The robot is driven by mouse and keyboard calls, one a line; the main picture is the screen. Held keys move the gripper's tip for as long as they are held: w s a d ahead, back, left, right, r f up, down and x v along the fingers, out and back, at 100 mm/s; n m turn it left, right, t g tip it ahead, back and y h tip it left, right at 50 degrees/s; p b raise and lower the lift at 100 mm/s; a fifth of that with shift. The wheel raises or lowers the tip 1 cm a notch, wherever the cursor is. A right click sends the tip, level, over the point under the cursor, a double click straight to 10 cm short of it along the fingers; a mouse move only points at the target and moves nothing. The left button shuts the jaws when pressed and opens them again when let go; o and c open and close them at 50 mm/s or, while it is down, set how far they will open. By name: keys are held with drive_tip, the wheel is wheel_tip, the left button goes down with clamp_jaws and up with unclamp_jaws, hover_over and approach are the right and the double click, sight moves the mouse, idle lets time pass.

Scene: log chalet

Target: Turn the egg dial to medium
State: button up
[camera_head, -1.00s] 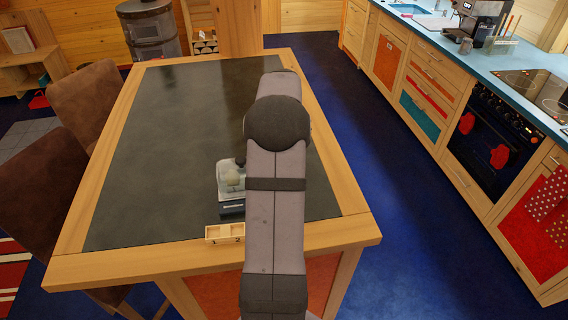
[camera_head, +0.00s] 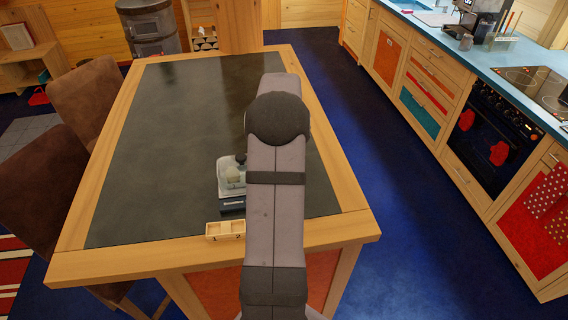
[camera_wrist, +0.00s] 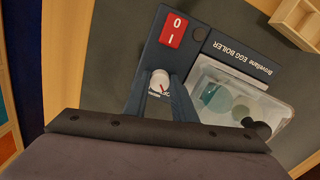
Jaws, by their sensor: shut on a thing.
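The egg boiler (camera_wrist: 237,58) has a dark front panel with its name in white letters, upside down in the wrist view. It also stands on the table in the head view (camera_head: 231,209), partly behind my arm. A clear tray on it holds pale and greenish rounded shapes. The egg dial (camera_wrist: 160,78) is a small white knob on the panel, with a red mark near its lower edge. My gripper (camera_wrist: 160,84) is shut on the dial, one dark finger on each side. The small print by the dial is too fine to read. In the head view my arm hides the gripper.
A red switch (camera_wrist: 173,30) marked 0 and I sits on the panel close to the dial. A small wooden compartment box (camera_head: 225,231) lies at the table's front edge. The dark tabletop (camera_head: 165,130) is clear to the left and behind.

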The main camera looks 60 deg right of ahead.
drive_tip(key=m, duration=0.4)
drive_tip(key=shift+m, duration=2.2)
drive_tip(key=shift+w, duration=0.1)
drive_tip(key=o, duration=1)
drive_tip(key=shift+o, duration=0.2)
drive_tip(key=shift+r, duration=0.15)
